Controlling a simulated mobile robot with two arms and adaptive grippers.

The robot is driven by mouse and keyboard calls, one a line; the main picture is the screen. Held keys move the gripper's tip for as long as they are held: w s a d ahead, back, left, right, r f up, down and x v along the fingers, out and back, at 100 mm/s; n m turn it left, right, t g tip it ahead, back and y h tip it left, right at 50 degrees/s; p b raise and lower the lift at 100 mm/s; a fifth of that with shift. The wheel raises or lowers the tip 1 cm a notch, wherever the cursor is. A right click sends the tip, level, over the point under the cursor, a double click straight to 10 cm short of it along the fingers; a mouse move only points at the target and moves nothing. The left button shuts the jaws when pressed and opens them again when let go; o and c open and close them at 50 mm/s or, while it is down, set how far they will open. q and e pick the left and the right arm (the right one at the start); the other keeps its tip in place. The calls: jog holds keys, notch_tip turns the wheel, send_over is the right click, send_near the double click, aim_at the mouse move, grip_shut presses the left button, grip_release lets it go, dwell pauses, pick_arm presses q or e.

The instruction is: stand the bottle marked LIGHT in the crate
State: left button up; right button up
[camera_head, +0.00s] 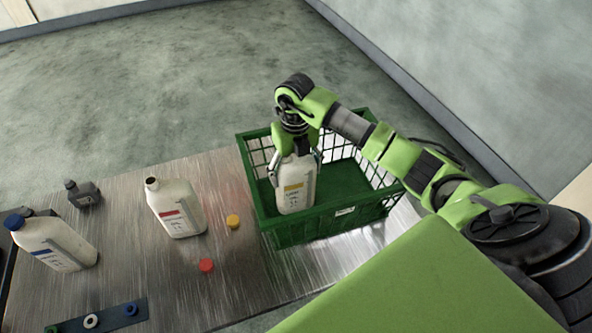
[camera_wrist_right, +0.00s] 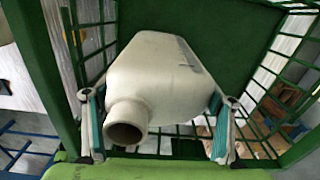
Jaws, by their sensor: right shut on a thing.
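The white bottle with a yellow label (camera_head: 294,192) stands upright in the left part of the green crate (camera_head: 300,231); its label text is too small to read with certainty. My right gripper (camera_head: 296,165) is shut on it from above, with a finger on each side. In the right wrist view the same bottle (camera_wrist_right: 155,85) shows its open, uncapped neck between my right gripper's fingers (camera_wrist_right: 155,128). I cannot tell whether its base rests on the crate floor. My left gripper is not in view.
A white bottle with a red label (camera_head: 177,208) and a blue-capped bottle (camera_head: 55,243) stand on the metal table (camera_head: 165,285). A yellow cap (camera_head: 233,221), a red cap (camera_head: 206,265), a small dark object (camera_head: 83,193) and a dark strip with caps (camera_head: 100,317) lie there. The crate's right part is empty.

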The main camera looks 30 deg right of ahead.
jog(key=shift+f, duration=0.1)
jog(key=o, duration=1.3)
jog(key=shift+o, duration=0.2)
jog(key=shift+r, duration=0.45)
notch_tip(320, 180, up, 10)
jog(key=b, duration=0.2)
jog(key=shift+b, duration=0.4)
jog(key=shift+r, duration=0.7)
jog(key=shift+s+a+f, duration=0.1)
